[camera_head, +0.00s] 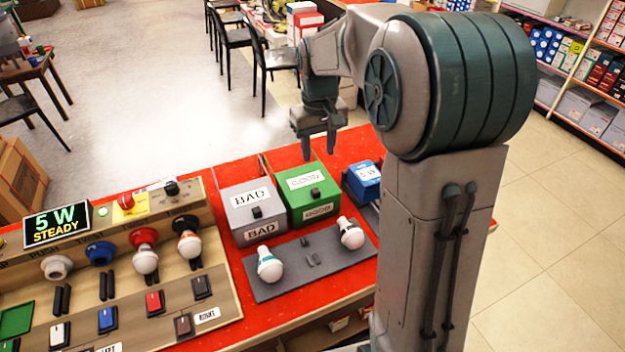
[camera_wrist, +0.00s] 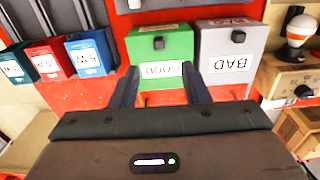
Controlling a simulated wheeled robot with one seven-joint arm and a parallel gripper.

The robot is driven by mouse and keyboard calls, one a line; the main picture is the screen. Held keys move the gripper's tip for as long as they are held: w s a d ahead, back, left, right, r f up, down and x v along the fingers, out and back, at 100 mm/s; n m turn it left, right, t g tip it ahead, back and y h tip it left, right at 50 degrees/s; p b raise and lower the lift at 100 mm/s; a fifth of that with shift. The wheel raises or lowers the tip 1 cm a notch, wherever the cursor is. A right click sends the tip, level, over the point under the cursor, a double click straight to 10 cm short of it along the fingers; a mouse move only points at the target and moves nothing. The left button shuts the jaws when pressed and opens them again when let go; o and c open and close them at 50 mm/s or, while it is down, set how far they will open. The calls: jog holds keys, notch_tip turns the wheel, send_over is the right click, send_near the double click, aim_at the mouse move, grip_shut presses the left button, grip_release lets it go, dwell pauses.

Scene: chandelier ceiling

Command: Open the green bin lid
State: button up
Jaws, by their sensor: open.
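The green bin (camera_head: 311,209) stands on the red table beside the grey BAD bin. Its green lid (camera_head: 297,194) lies closed, with a GOOD label and a small black knob (camera_head: 315,193). In the wrist view the lid (camera_wrist: 140,52) appears upside down, with its knob (camera_wrist: 158,42) towards the top. My gripper (camera_head: 319,150) is open and empty, pointing down above the far side of the green bin. In the wrist view my gripper's fingers (camera_wrist: 161,88) are spread on either side of the GOOD label. I see no clear contact with the lid.
The grey BAD bin (camera_head: 240,201) adjoins on the left. A small blue box (camera_head: 365,190) is at right; the wrist view also shows a red box (camera_wrist: 53,62). A grey tray (camera_head: 290,286) with two bulbs lies in front. A wooden test panel (camera_head: 190,283) is further left.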

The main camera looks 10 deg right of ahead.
aim_at(316, 190)
jog(key=f, duration=0.5)
jog(key=w+f+p, duration=0.1)
jog(key=f, duration=0.4)
jog(key=w+f, duration=0.1)
jog(key=f, duration=0.4)
jog(key=shift+w+f+p, duration=0.1)
jog(key=shift+w+p, duration=0.05)
jog(key=shift+p, duration=0.15)
jog(key=shift+d, duration=0.1)
grip_shut()
